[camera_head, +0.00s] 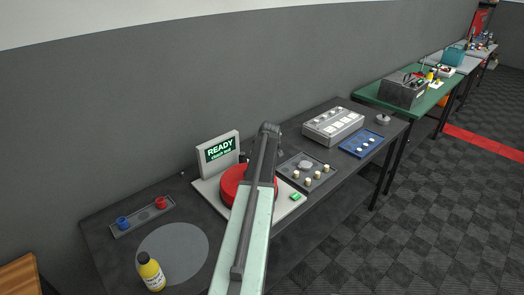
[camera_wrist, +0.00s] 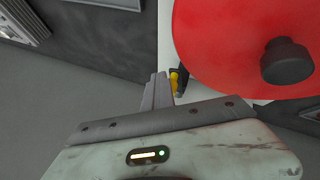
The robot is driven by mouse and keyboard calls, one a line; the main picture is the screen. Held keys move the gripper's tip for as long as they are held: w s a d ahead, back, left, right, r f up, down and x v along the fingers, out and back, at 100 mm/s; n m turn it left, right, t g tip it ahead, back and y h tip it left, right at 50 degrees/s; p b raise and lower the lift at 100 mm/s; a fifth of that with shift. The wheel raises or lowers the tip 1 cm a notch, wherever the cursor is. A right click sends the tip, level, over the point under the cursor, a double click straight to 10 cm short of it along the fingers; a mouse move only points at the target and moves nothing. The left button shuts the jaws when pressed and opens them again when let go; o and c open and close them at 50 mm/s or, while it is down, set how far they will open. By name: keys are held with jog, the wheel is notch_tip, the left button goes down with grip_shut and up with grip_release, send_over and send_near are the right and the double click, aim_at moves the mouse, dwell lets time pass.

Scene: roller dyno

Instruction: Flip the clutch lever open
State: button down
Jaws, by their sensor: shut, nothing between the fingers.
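A small yellow and black piece (camera_wrist: 175,82), which looks like the clutch lever, sits at the edge of a red disc (camera_wrist: 225,45) in the wrist view. My gripper (camera_wrist: 158,82) is shut and empty, its fingers just left of the yellow part. I cannot tell whether they touch it. The disc carries a black knob (camera_wrist: 286,62). In the head view the red disc (camera_head: 232,184) lies on a pale base (camera_head: 206,192), partly hidden by my arm. The lever and my gripper cannot be made out there. The lever's setting is unclear.
A sign reading READY (camera_head: 219,149) stands behind the disc. A green button (camera_head: 296,196) is at the base's right. A tray with red and blue pieces (camera_head: 130,227) and a yellow bottle (camera_head: 151,272) are left. A dark tray (camera_head: 291,172) with small posts is right.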

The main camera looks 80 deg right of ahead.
jog(key=shift+w+a+r, duration=0.15)
jog(key=shift+a, duration=0.45)
jog(key=shift+w+a+r, duration=0.1)
jog(key=shift+w+a, duration=0.05)
jog(key=shift+a, duration=0.4)
jog(key=s+d+p+v, duration=0.1)
jog(key=s+p+v, duration=0.1)
jog(key=p+v, duration=0.6)
jog(key=shift+a+r, duration=0.3)
jog(key=shift+r, duration=0.3)
jog(key=shift+s+f, duration=0.1)
jog(key=shift+s, duration=0.05)
